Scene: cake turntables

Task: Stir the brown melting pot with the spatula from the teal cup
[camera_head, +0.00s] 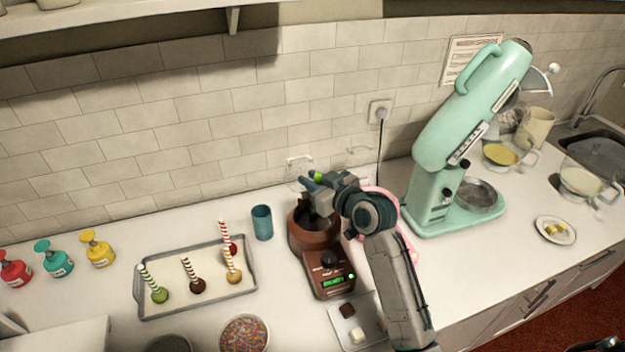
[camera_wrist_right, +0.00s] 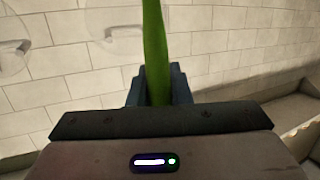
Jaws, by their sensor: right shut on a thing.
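The brown melting pot (camera_head: 306,238) stands on the counter, with a front panel that has a dark knob and a green display. The teal cup (camera_head: 262,222) stands upright to its left and no spatula shows in it. My right gripper (camera_head: 314,181) is over the melting pot and shut on a green spatula (camera_wrist_right: 153,45). In the head view only a small green part of the spatula (camera_head: 319,177) shows at the fingers. Its lower end is hidden, so I cannot tell whether it touches the pot's contents. My left gripper is not in view.
A tray (camera_head: 250,268) with several cake pops lies left of the pot. A bowl of sprinkles (camera_head: 245,335) and a small tray (camera_head: 341,307) with cubes are in front. A mint stand mixer (camera_head: 435,190) stands to the right. A pink object (camera_head: 408,243) is partly behind my right arm.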

